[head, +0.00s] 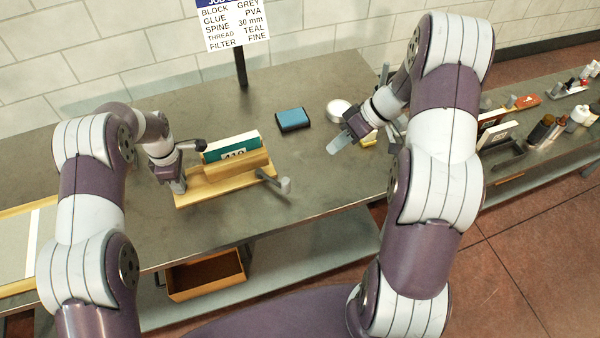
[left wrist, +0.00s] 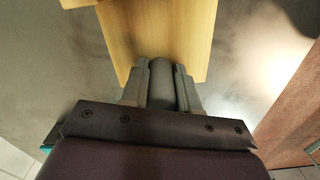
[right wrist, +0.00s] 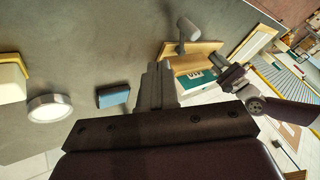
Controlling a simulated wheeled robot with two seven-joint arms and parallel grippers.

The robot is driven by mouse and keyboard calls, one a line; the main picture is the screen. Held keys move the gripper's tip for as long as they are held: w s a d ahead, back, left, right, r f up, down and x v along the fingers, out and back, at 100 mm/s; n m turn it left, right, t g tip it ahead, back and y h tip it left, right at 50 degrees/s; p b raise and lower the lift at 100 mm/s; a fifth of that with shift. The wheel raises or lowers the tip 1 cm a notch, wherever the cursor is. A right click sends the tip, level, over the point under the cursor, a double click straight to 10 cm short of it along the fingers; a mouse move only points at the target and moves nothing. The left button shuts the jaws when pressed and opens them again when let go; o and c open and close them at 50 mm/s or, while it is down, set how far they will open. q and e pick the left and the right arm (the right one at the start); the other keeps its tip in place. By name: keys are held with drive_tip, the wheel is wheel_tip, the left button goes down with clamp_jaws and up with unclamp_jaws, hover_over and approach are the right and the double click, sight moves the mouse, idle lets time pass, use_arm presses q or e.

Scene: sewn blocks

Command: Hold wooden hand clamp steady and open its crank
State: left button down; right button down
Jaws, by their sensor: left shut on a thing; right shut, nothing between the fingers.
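The wooden hand clamp (head: 215,190) lies on the grey metal bench, left of centre, with a dark green sewn block (head: 232,145) upright between its jaws. Its grey crank (head: 284,185) sticks out at the clamp's right front; the right wrist view shows the crank (right wrist: 187,30) as well. My left gripper (head: 179,187) is at the clamp's left end. In the left wrist view its fingers are shut on a grey cylindrical post (left wrist: 160,85) by the board's end. My right gripper (head: 335,147) is shut and empty above the bench, right of the crank and apart from it.
A blue block (head: 292,119) and a round white-topped tin (head: 338,109) lie behind, between the clamp and my right arm. A sign stand (head: 241,70) rises at the back. An orange-brown box (head: 207,275) sits on the lower shelf. The bench between crank and right gripper is clear.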

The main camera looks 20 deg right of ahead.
use_arm(q)
drive_tip(key=shift+d, duration=0.1)
use_arm(e)
drive_tip(key=x, duration=1)
drive_tip(key=a, duration=0.1)
drive_tip(key=s+a, duration=0.1)
drive_tip(key=a, duration=0.1)
drive_tip(key=shift+s+a, duration=0.25)
drive_tip(key=shift+a, duration=0.1)
